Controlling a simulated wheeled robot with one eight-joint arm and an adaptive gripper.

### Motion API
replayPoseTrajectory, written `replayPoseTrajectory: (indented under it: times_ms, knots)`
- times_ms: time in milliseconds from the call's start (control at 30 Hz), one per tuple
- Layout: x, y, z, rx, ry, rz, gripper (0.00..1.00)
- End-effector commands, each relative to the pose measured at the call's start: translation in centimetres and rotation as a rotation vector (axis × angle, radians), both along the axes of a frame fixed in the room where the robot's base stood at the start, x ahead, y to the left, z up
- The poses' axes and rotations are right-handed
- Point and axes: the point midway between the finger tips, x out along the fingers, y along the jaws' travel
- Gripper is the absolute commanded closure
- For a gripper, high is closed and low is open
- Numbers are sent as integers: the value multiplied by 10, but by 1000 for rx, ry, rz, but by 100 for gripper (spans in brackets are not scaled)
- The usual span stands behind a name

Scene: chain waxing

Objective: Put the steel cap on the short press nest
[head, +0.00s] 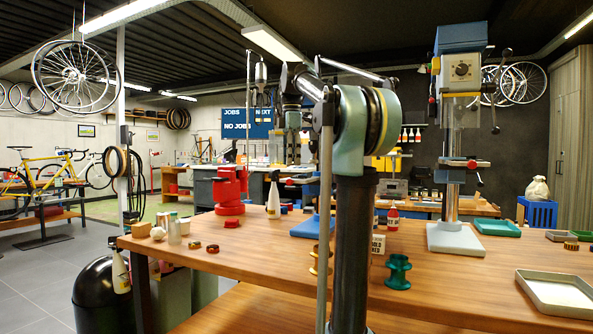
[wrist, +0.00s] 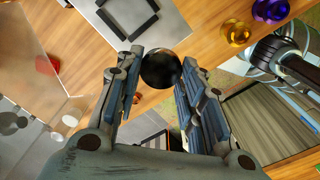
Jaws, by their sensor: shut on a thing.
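My gripper (wrist: 160,72) shows in the wrist view, its two fingers closed on a dark, glossy, round thing, which I take to be the steel cap (wrist: 161,66). The cap sits between the fingertips, above the bench, and its underside is hidden. In the head view my arm stands in the middle of the picture, and I cannot make out the fingers or the cap there. I cannot pick out the short press nest with certainty in either view.
In the head view, the wooden bench (head: 235,236) carries red parts (head: 230,190), a green spool (head: 398,272), a drill press (head: 450,150) and a grey tray (head: 555,292). In the wrist view, a gold piece (wrist: 236,32) and a purple piece (wrist: 270,9) lie at upper right.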

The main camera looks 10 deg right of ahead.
Motion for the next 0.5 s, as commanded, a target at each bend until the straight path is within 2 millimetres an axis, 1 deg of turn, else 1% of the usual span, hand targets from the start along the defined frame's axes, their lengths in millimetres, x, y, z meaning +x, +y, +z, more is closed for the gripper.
replayPoseTrajectory:
  times_ms: [33, 200, 333, 500]
  knots:
    - [10, -7, 0, 0, 0, -4, 94]
    - [39, -26, 0, 0, 0, -4, 94]
    - [53, -35, 0, 0, 0, -2, 94]
    - [59, -39, -1, 0, 0, -1, 94]
